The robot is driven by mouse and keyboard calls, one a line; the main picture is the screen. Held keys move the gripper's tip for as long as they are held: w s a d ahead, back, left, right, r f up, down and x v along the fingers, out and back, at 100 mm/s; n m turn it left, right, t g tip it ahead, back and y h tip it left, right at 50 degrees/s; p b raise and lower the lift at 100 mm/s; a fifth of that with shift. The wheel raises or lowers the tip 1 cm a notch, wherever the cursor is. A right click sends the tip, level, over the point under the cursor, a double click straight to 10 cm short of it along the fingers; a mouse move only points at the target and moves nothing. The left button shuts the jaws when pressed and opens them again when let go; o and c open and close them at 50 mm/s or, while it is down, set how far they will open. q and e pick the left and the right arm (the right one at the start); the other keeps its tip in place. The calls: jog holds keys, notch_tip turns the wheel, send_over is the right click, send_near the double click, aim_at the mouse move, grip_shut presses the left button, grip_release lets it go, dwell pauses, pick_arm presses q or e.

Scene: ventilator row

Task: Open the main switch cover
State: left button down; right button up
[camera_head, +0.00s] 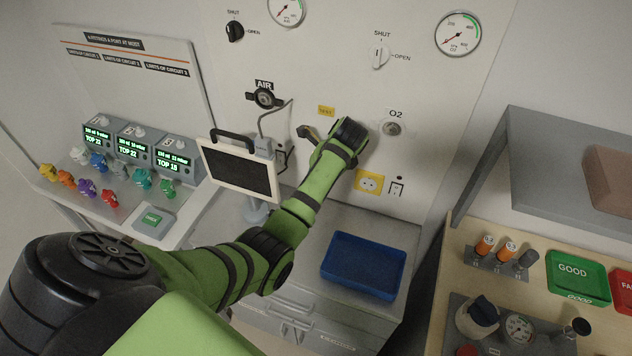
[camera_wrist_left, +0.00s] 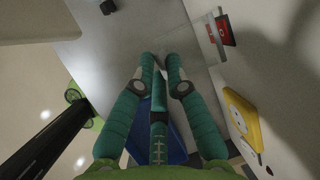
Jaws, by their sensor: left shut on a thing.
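My left gripper (camera_wrist_left: 160,60) is closed on the main switch cover in the left wrist view; its teal fingers have a narrow gap between their tips. The cover (camera_wrist_left: 204,39) is a clear plate standing out from the wall beside a red switch panel (camera_wrist_left: 221,30). Its near edge is faint at the fingertips, so the exact contact is hard to make out. My right gripper is in neither view.
A tablet on a stand (camera_head: 238,170) is close left of my arm. A yellow socket (camera_head: 369,183) and a small switch (camera_head: 397,188) are on the wall to the right. A blue tray (camera_head: 362,265) sits on the cabinet below. The O2 port (camera_head: 392,128) is right of my wrist.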

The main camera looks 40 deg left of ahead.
pick_arm(q)
jog(key=shift+w+a+r+g, duration=0.15)
jog(key=shift+r+g, duration=0.15)
jog(key=shift+g, duration=0.2)
jog(key=shift+w+d+r+g, duration=0.15)
jog(key=shift+r+g, duration=0.1)
jog(key=shift+g, duration=0.25)
jog(key=shift+a, duration=0.1)
jog(key=c, duration=1.2)
grip_release()
jog(key=shift+c, duration=0.2)
jog(key=v, duration=0.7)
jog(key=shift+r, duration=0.3)
